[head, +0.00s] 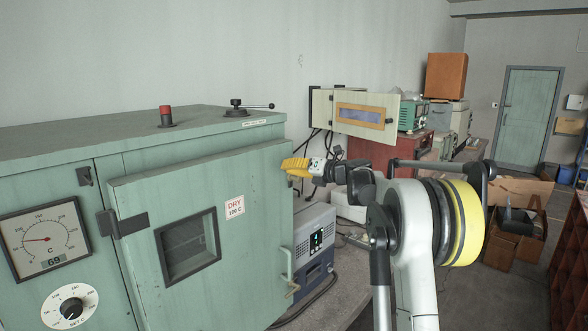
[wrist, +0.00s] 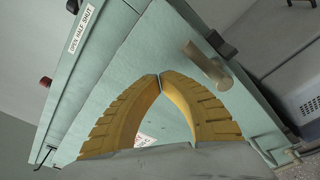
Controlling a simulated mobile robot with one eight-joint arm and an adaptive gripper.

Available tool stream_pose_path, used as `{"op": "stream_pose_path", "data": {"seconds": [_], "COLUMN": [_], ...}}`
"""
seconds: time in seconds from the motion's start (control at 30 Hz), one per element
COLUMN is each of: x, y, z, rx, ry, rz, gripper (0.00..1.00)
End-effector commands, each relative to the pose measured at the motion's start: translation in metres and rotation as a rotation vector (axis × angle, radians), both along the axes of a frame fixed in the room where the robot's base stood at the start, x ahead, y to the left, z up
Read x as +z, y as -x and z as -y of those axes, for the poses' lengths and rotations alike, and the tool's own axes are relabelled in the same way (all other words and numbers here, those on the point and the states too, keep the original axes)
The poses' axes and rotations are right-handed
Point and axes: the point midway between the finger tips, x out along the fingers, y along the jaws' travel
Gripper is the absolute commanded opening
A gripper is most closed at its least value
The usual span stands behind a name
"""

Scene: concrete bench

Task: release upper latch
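The green oven door (head: 170,215) fills the left of the head view, with a small window and a DRY label. In the wrist view, a short grey-brown cylindrical latch handle (wrist: 208,67) stands out near the edge of the door (wrist: 130,85). I cannot make out this latch in the head view, where the gripper covers that corner. My gripper (wrist: 160,75) has its yellow fingers brought together at the tips with nothing between them. The fingertips are beside the latch handle, apart from it in the picture. In the head view the gripper (head: 293,167) is at the door's upper right corner.
A lower handle (head: 289,275) is on the door's right edge. A lever (head: 250,105) and red button (head: 165,115) stand on the oven's top. A grey-blue instrument (head: 315,245) sits on the bench right of the oven. An open-fronted wall box (head: 365,115) hangs behind the gripper.

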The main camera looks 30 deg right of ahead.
Motion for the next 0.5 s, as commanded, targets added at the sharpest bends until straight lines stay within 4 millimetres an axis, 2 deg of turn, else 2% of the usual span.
{"op": "stream_pose_path", "data": {"seconds": [0.3, 0.5], "x": [-0.001, -0.001], "y": [0.061, 0.083], "z": [0.03, 0.04], "rx": [0.0, 0.003], "ry": [0.001, 0.0], "rz": [-0.001, -0.001], "gripper": [0.0, 0.0]}}
